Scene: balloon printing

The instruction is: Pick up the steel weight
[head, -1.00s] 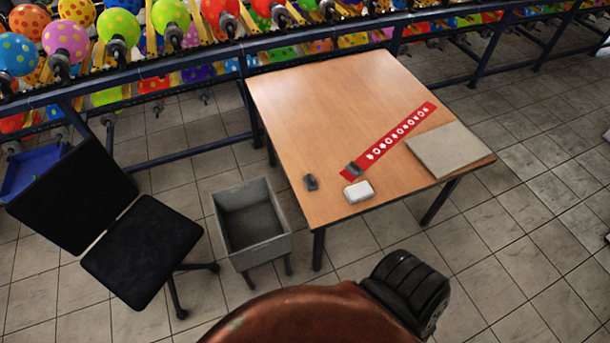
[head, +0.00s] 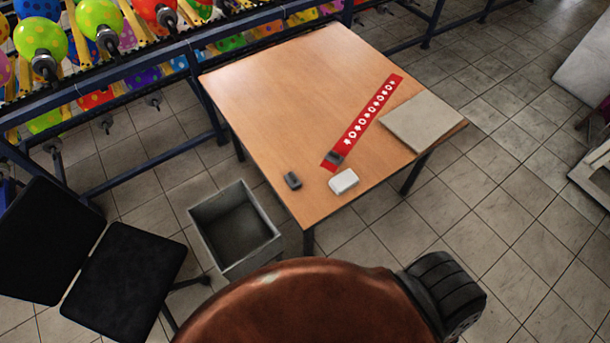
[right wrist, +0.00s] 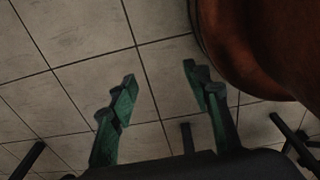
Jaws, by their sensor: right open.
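Two small dark grey blocks are on the wooden table (head: 275,95) in the head view, and I cannot tell for sure which is the steel weight. One dark block (head: 336,157) sits on the near end of the red strip with white shapes (head: 365,122). The other dark block (head: 292,180) stands on bare wood to its left, near the table's front corner. My right gripper (right wrist: 160,78) shows in the right wrist view, open and empty, with tiled floor behind its fingers. Neither gripper is in the head view.
A white block (head: 343,181) lies by the table's front edge. A flat grey board (head: 421,123) lies at the right. A grey open bin (head: 258,253) and a black chair (head: 125,265) stand left of the table. Balloon racks (head: 95,65) run behind. The left tabletop is clear.

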